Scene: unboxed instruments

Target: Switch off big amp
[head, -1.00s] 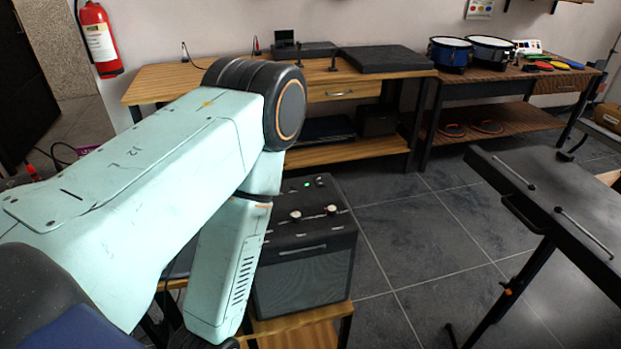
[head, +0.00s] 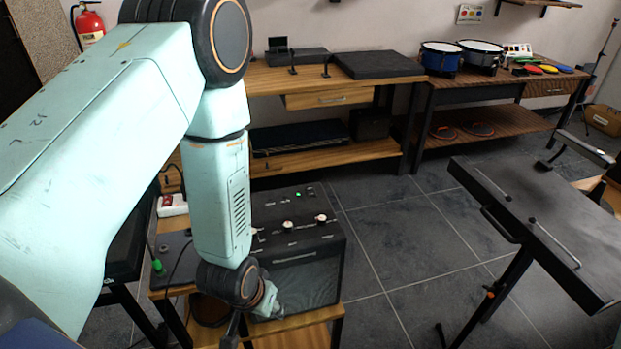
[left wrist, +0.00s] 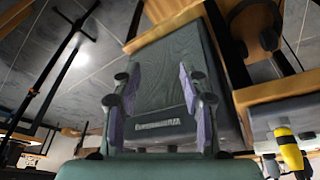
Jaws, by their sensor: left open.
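The big amp (head: 312,243) is a black box with a grille front, a handle, and knobs and small switches on its top panel. It stands on a low wooden stand right of my left forearm; part of its left side is hidden. A small greenish spot shows near the panel's back edge. My left gripper (head: 262,302) is low in front of the amp's left part, partly hidden by the wrist. Contact cannot be told. My right gripper is not in view.
A smaller black device (head: 172,250) with a green knob and a white power strip (head: 172,205) are left of the forearm. A wooden bench (head: 375,150) stands behind. Tiled floor between is clear.

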